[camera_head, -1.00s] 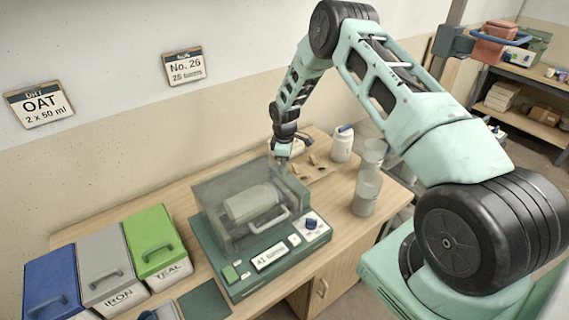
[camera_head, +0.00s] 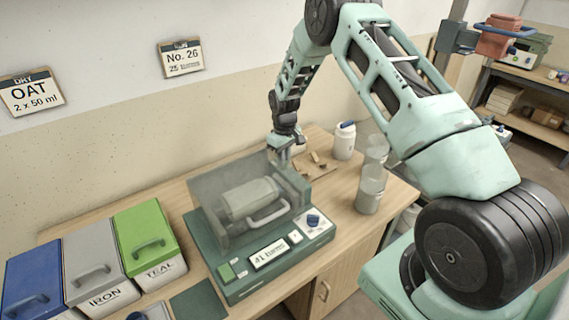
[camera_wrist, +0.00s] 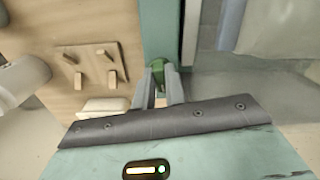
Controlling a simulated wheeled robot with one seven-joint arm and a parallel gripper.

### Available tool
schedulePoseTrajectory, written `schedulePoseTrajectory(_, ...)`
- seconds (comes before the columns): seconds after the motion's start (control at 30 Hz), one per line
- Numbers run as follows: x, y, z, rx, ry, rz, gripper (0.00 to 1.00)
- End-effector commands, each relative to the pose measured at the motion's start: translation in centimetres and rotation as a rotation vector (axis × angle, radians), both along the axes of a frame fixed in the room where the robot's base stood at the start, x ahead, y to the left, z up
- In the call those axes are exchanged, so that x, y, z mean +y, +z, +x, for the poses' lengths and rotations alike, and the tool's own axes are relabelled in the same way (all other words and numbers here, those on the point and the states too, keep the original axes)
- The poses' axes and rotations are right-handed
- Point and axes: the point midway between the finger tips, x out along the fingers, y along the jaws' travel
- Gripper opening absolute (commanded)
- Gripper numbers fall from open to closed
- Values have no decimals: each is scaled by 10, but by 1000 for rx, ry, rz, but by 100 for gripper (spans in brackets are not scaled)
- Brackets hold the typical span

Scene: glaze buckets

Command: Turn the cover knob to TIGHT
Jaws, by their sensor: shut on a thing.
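The machine (camera_head: 232,275) is a dark green box on the bench with a clear cover (camera_head: 225,185) over a pale jar (camera_head: 250,198) lying on its side. My gripper (camera_head: 285,158) is at the machine's back right edge, pointing down. In the wrist view my gripper (camera_wrist: 161,92) has its two fingers closed around a small green knob (camera_wrist: 158,66) at the machine's side. The fingers hide part of the knob, and no TIGHT mark can be read. In the head view the knob is hidden.
A blue dial (camera_head: 313,220) and a display (camera_head: 268,254) are on the machine's front panel. Blue, grey and green bins (camera_head: 147,240) stand at the left. A wooden pegged board (camera_wrist: 97,70) lies beside the gripper.

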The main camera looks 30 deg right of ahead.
Motion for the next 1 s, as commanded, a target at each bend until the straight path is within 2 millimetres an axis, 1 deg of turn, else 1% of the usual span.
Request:
schedulePoseTrajectory(0.2,0,-1,1,-3,-118,-1,0)
schedulePoseTrajectory(0.4,1,1,1,-2,-176,-1,0)
schedulePoseTrajectory(0.9,1,2,1,-3,-198,0,0)
schedulePoseTrajectory(0.93,1,2,1,-3,-198,0,15)
schedulePoseTrajectory(0.97,1,2,1,-3,-198,0,22)
schedulePoseTrajectory(1.0,1,2,1,-2,-197,-1,22)
